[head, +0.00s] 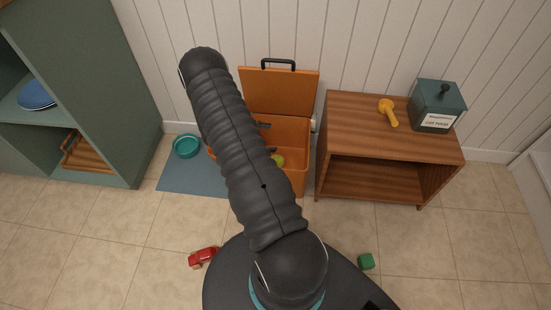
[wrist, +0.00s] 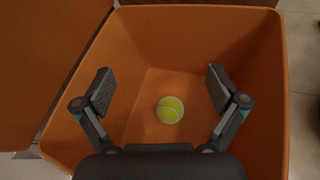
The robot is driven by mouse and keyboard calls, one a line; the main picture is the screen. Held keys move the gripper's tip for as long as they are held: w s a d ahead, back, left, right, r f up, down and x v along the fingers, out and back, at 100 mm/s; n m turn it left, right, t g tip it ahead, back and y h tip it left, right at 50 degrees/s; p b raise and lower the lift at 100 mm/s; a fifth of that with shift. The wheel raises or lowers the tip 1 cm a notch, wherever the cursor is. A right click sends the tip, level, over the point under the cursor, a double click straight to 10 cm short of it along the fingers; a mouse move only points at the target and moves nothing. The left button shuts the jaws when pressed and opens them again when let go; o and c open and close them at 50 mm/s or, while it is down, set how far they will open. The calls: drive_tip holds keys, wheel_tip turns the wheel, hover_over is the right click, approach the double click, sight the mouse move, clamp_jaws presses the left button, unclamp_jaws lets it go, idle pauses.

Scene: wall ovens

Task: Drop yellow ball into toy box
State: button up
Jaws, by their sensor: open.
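The yellow ball (wrist: 170,110), a tennis ball with a pale seam, lies on the floor of the orange toy box (wrist: 272,60). In the head view the ball (head: 278,160) shows partly beside my arm, inside the box (head: 290,130), whose lid (head: 280,92) stands open against the wall. My gripper (wrist: 159,84) is over the box opening with its fingers spread wide and nothing between them; the ball appears below them, apart from the fingers. In the head view my arm hides most of the gripper and the left part of the box.
A wooden shelf unit (head: 370,180) stands right of the box, with a yellow toy (head: 388,112) and a dark green tin (head: 438,106) on top. A teal bowl (head: 187,146) is on a blue mat (head: 185,183). A red toy car (head: 203,257) and green block (head: 366,261) lie on the floor.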

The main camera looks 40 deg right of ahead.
drive_tip(key=v, duration=0.8)
drive_tip(key=shift+a, duration=0.3)
drive_tip(key=shift+w+r, duration=0.1)
drive_tip(key=s+a+r+m+t+y, duration=0.15)
drive_tip(key=a+r, duration=0.25)
drive_tip(key=r, duration=0.4)
drive_tip(key=s+a+r+m+t+y, duration=0.15)
drive_tip(key=a+r, duration=0.25)
drive_tip(key=r, duration=0.5)
drive_tip(key=s+a+r+m+y, duration=0.1)
drive_tip(key=a+r+m+y, duration=0.15)
drive_tip(key=r, duration=0.55)
drive_tip(key=s+a+r+m+t+y, duration=0.4)
drive_tip(key=s+a+r+t, duration=0.5)
drive_tip(key=s+a+r, duration=0.6)
drive_tip(key=s+a+y, duration=0.2)
drive_tip(key=s, duration=0.1)
drive_tip(key=shift+a, duration=0.2)
